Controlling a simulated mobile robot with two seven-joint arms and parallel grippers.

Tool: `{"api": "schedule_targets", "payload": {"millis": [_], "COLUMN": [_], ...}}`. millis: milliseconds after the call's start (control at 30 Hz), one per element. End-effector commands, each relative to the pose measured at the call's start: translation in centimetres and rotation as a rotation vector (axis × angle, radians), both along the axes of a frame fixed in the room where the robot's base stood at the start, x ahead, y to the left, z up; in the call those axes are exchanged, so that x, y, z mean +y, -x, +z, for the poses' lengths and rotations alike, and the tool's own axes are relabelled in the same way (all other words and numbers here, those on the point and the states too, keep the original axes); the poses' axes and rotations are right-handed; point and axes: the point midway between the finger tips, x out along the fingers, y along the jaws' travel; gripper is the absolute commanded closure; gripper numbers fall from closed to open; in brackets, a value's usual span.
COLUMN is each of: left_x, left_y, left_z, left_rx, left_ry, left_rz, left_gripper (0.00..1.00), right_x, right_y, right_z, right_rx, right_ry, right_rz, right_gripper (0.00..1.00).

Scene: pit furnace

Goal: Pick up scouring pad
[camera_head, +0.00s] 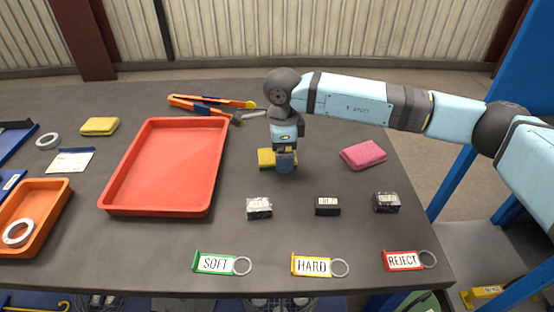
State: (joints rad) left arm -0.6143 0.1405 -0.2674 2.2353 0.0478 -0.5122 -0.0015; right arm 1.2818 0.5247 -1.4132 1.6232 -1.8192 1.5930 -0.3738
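A yellow pad (266,158) lies on the dark table right of the red tray. My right gripper (285,161) points straight down at it. One finger stands in front of the pad and hides part of it. Yellow shows on both sides of that finger. Whether the fingers are pressed on the pad is hidden. A pink pad (363,155) lies to the right, apart from the gripper. Another yellow pad (99,126) lies at the far left. Which pad is the scouring pad I cannot tell. My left gripper is not in view.
The empty red tray (207,185) stands left of the gripper. Orange-handled tongs (205,104) lie behind. Several small dark blocks, including one labelled block (259,208), lie in front. Tags SOFT (215,263), HARD (312,266) and REJECT (402,260) line the front edge.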

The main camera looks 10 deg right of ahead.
Motion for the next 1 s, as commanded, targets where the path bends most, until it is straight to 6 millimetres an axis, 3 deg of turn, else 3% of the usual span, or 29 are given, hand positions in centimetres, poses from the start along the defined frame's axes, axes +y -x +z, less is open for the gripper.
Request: {"api": "schedule_targets", "payload": {"millis": [100,300,533,833,1000], "left_x": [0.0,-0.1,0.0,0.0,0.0], "left_y": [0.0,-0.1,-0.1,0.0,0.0], "left_z": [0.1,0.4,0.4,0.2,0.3], "left_rx": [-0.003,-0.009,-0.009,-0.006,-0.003], "left_ry": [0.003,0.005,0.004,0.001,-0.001], "left_rz": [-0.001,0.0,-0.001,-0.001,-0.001], "left_gripper": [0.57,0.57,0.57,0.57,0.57], "right_x": [-0.1,-0.1,-0.1,-0.1,0.0], "right_y": [0.0,0.0,0.0,0.0,-0.1], "right_z": [-1.1,-1.1,-1.1,-0.9,0.2], "right_rx": [0.001,0.0,0.0,0.0,-0.002], "right_ry": [0.001,0.0,0.0,0.0,-0.001], "right_rz": [-0.001,-0.001,-0.001,-0.001,-0.001], "right_gripper": [0.06,0.09,0.6,0.6,0.6]}}
